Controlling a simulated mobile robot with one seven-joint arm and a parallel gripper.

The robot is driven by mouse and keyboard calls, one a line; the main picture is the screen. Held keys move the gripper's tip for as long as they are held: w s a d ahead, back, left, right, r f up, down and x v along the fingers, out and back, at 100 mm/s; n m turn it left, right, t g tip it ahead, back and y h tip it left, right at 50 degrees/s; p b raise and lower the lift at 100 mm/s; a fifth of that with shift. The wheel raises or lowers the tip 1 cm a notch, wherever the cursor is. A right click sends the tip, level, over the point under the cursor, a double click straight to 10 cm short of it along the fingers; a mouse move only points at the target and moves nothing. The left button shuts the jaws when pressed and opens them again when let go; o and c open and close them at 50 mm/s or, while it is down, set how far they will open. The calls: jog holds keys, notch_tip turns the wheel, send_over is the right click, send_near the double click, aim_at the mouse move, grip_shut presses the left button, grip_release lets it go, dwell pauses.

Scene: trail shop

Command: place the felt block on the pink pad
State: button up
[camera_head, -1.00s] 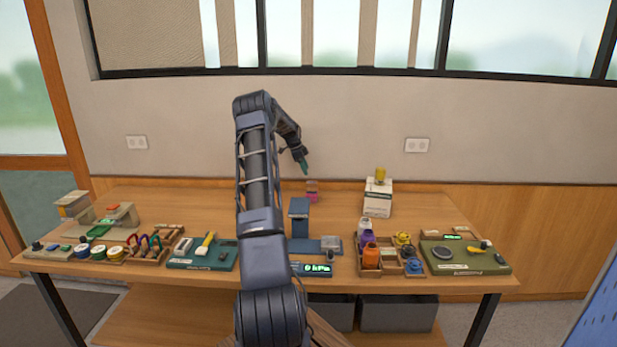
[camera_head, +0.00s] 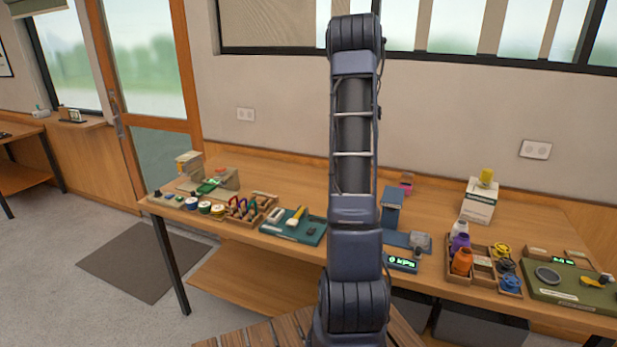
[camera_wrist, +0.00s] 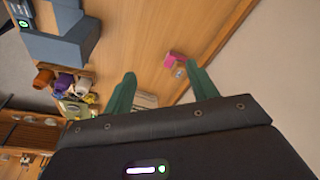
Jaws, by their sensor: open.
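My gripper (camera_wrist: 164,82) is open and empty in the wrist view, its two green fingers apart above the wooden tabletop. A small pink thing (camera_wrist: 174,57) shows beyond the fingertips, with a small greyish piece beside it. It also shows in the head view (camera_head: 406,185) near the back of the table, just right of my arm. It may be the pink pad, but it is too small to tell. I cannot surely identify the felt block; a pale block (camera_head: 276,215) lies on a teal mat (camera_head: 310,238). My gripper is hidden in the head view.
A blue stand (camera_head: 391,212) with a lit display is right of my arm. A bottle rack (camera_head: 454,281), a white box (camera_head: 478,203) and a green board (camera_head: 590,301) are farther right. Spools and a tool rack (camera_head: 262,215) are left. The tabletop's back middle is mostly clear.

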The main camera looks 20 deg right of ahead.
jog(key=s+a+r+n+t, duration=0.1)
jog(key=s+a+r+n, duration=0.3)
jog(key=a, duration=0.5)
jog(key=s+a+r+n+t+y, duration=0.1)
jog(key=s+a+r+n, duration=0.1)
jog(key=s+a, duration=0.5)
jog(key=s+a+r+n+t, duration=0.1)
jog(key=s+a+r+n, duration=0.25)
jog(key=a, duration=0.75)
jog(key=s+a+f+n+t, duration=0.1)
jog(key=s+a+f+n, duration=0.2)
jog(key=s+a+n, duration=0.2)
jog(key=s+a+f+n+t+y, duration=0.1)
jog(key=s+a+f+n, duration=0.2)
jog(key=s+a, duration=0.9)
jog(key=s+n, duration=0.3)
jog(key=s, duration=0.1)
jog(key=shift+s, duration=0.2)
